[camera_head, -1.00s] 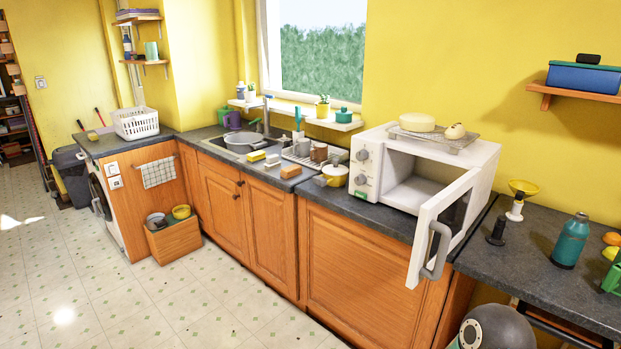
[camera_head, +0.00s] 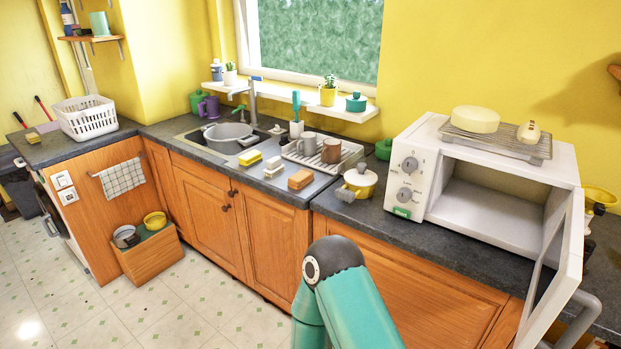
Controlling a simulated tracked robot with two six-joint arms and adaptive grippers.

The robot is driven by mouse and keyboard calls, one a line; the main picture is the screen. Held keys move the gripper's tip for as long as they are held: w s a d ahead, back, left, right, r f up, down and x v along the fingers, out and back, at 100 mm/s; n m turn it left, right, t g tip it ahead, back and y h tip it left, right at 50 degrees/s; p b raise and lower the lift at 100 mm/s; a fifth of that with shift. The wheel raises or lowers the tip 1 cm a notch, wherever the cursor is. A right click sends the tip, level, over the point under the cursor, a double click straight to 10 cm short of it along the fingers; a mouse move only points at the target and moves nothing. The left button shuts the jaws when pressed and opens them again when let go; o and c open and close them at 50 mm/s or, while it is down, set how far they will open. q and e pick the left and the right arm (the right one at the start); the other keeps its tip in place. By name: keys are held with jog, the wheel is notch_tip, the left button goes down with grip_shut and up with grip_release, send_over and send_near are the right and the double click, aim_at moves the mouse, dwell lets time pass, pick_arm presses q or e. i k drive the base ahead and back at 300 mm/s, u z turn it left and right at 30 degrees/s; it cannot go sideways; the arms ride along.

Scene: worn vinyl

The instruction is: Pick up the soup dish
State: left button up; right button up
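I cannot tell for sure which thing is the soup dish. In the head view a yellow bowl (camera_head: 155,220) and a grey metal-looking bowl (camera_head: 126,236) sit at the top of a low wooden box on the floor at left. A green bowl (camera_head: 384,149) stands on the counter behind a lidded yellow pot (camera_head: 359,183), partly hidden. Another yellow bowl-like thing shows at the right edge, partly hidden by the microwave. A teal arm of mine reaches in from the bottom middle, well short of these things. Neither gripper shows.
A white microwave (camera_head: 430,170) stands on the counter at right with its door open, jutting over the front edge. The sink (camera_head: 187,136) holds a grey pan (camera_head: 228,137), with sponges and a rack of mugs nearby. A white basket (camera_head: 85,117) stands at left. The tiled floor in front is clear.

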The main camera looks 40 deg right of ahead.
aim_at(351, 192)
jog(key=z, duration=0.25)
jog(key=i, duration=1.4)
jog(key=z, duration=1.05)
jog(key=i, duration=0.5)
jog(key=z, duration=0.15)
jog(key=k, duration=0.9)
jog(key=z, duration=0.2)
jog(key=i, duration=0.9)
jog(key=u, duration=0.1)
